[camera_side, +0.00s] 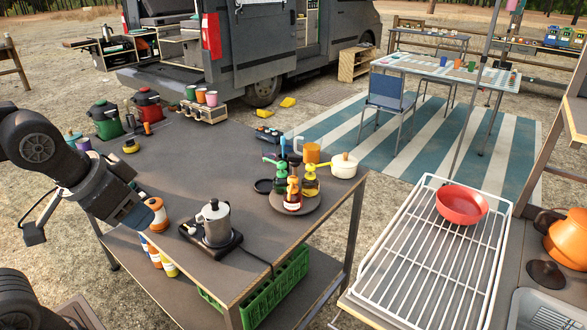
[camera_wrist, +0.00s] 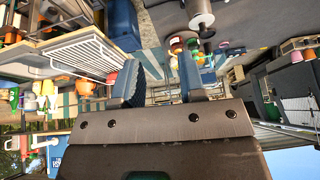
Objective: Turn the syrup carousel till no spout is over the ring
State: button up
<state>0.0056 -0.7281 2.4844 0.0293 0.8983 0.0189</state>
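The syrup carousel (camera_side: 294,205) is a dark round turntable on the grey tabletop, right of its middle. My gripper (camera_side: 133,210) is left of the moka pot, well away from the carousel. In the wrist view my gripper (camera_wrist: 161,78) has its fingers apart, empty; the bottles (camera_wrist: 182,45) show small beyond.
A moka pot (camera_side: 214,222) stands on a black hotplate between my gripper and the carousel. A white saucepan (camera_side: 343,166) and an orange mug (camera_side: 311,153) stand behind the carousel. An orange-lidded jar (camera_side: 157,214) is close to my gripper. A white rack (camera_side: 425,262) is at the right.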

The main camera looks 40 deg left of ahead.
jog(key=o, duration=0.6)
jog(key=w+a+m+y, duration=0.3)
jog(key=w+m, duration=0.5)
jog(key=w, duration=0.2)
jog(key=shift+a+y, duration=0.25)
jog(key=shift+y, duration=0.15)
jog(key=w+m, duration=0.2)
jog(key=w+m+y, duration=0.1)
jog(key=w+m, duration=0.1)
jog(key=w, duration=0.1)
jog(key=w+f+m+y, duration=0.1)
jog(key=w+m, duration=0.1)
jog(key=shift+w+a+f+t, duration=0.1)
jog(key=shift+w+a+t, duration=0.15)
jog(key=shift+t, duration=0.15)
jog(key=m+t, duration=0.5)
jog(key=m, duration=1.1)
send_near(295, 157)
jog(key=shift+y, duration=0.4)
jog(key=x, duration=0.9)
jog(key=shift+d+f, duration=0.15)
jog(key=shift+d, duration=0.05)
jog(key=shift+c, duration=0.3)
jog(key=c, duration=1.2)
